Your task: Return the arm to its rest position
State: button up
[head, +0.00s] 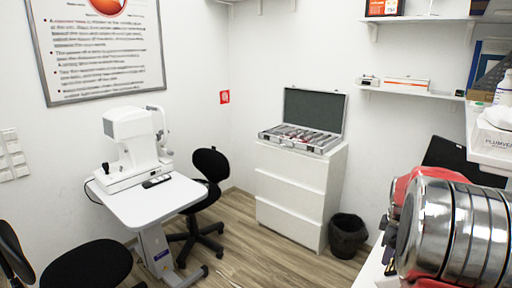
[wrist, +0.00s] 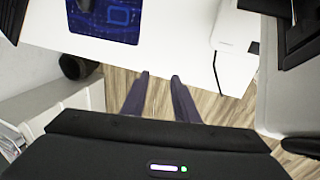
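My gripper (wrist: 160,76) shows in the wrist view, with two dark fingers standing apart and nothing held between them. Its fingertips appear over the wooden floor, near the edge of a white surface (wrist: 165,48). I cannot tell how high it is. In the head view, a large silver and red rounded part at the lower right looks like my arm; the gripper itself does not show there.
A white cabinet (head: 290,190) bears an open case (head: 316,144). A black bin (head: 348,235) stands beside it. A white table (head: 150,203) holds an eye-testing device (head: 132,140). Black chairs (head: 208,170) stand nearby. Shelves (head: 410,92) line the right wall. The floor between (head: 255,268) is mostly clear.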

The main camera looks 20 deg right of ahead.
jog(key=a+r+m+t, duration=0.15)
jog(key=a+r, duration=0.35)
jog(key=a, duration=0.8)
jog(key=a+r+m+t, duration=0.15)
jog(key=a+r, duration=0.35)
jog(key=a, duration=0.7)
jog(key=s+a+m+y, duration=0.1)
jog(key=s+a, duration=0.5)
jog(key=a, duration=0.3)
jog(key=s+a+m+y, duration=0.1)
jog(key=s+a+m, duration=0.1)
jog(key=s+a, duration=0.5)
jog(key=a, duration=0.3)
jog(key=shift+a+f+t, duration=0.15)
jog(key=shift+f+t, duration=0.1)
jog(key=shift+t, duration=0.15)
jog(key=shift+s+d+m, duration=0.1)
jog(key=shift+d+m, duration=0.1)
jog(key=shift+m, duration=0.1)
